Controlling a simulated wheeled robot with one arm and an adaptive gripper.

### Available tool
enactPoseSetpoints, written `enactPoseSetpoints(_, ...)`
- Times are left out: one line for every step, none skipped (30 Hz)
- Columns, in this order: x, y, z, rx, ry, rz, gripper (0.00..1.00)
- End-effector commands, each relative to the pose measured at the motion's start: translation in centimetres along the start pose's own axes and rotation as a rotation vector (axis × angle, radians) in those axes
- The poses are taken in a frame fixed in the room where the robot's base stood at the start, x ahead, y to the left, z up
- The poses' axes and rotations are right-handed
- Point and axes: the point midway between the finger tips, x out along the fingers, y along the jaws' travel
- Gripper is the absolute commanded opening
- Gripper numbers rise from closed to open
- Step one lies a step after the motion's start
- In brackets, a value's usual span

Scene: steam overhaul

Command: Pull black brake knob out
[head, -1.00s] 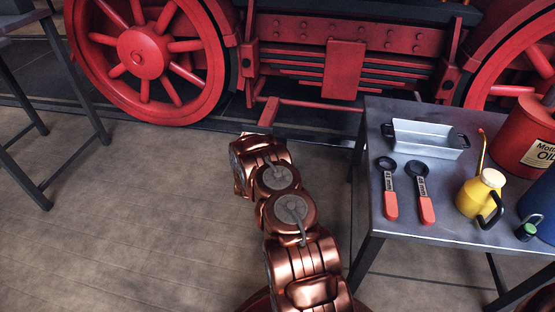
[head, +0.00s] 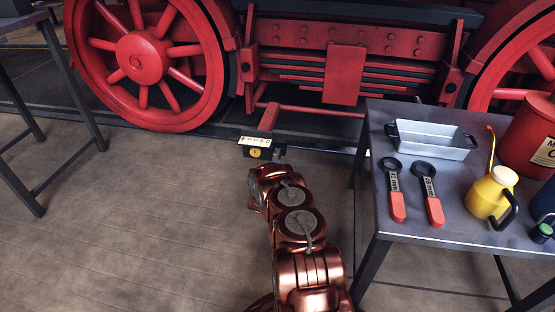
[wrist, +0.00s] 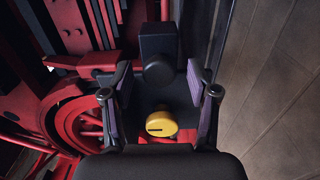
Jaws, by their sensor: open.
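The black knob (wrist: 158,71) shows in the wrist view as a round dark end in front of a black block. A yellow knob (wrist: 161,123) with a dark slot is below it. My gripper (wrist: 160,80) is open, with one purple-padded finger on each side of the black knob. Gaps show between the pads and the knob, and nothing is held. In the head view a small dark box with a pale label (head: 257,140) and a yellow round part (head: 255,153) stands just beyond my arm. The black knob and my fingers cannot be made out there.
A red locomotive wheel (head: 143,58) and red frame parts are behind the box. On the right, a metal table (head: 440,225) holds a tray (head: 432,139), two red-handled wrenches (head: 394,190), a yellow oil can (head: 490,192) and a red drum.

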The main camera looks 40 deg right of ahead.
Motion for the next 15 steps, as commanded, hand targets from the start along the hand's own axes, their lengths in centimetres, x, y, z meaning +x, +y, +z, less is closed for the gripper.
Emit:
enactPoseSetpoints(0.4,-0.2,0.0,0.001,-0.001,0.0,0.59)
enactPoseSetpoints(0.6,-0.2,0.1,0.001,-0.001,0.0,0.59)
enactPoseSetpoints(0.9,-0.1,0.1,0.001,-0.001,0.0,0.59)
enactPoseSetpoints(1.0,-0.1,0.1,0.001,-0.001,0.001,0.59)
enactPoseSetpoints(1.2,-0.1,0.1,0.0,-0.001,0.001,0.59)
enactPoseSetpoints(1.3,0.0,0.1,0.0,-0.001,0.002,0.59)
enactPoseSetpoints(1.4,0.0,0.1,0.0,-0.001,0.002,0.59)
enactPoseSetpoints(1.5,0.1,0.1,0.0,-0.001,0.002,0.59)
enactPoseSetpoints(1.6,0.1,0.1,0.0,-0.001,0.002,0.59)
enactPoseSetpoints(1.6,0.1,0.1,0.0,-0.001,0.002,0.59)
enactPoseSetpoints(1.6,0.1,0.1,0.001,-0.001,0.002,0.59)
enactPoseSetpoints(1.6,0.1,0.0,0.0,0.0,0.002,0.59)
enactPoseSetpoints(1.6,0.1,0.0,0.0,0.0,0.001,0.59)
enactPoseSetpoints(1.6,0.1,0.0,0.0,0.0,0.001,0.59)
enactPoseSetpoints(1.6,0.1,0.0,0.0,0.0,0.001,0.59)
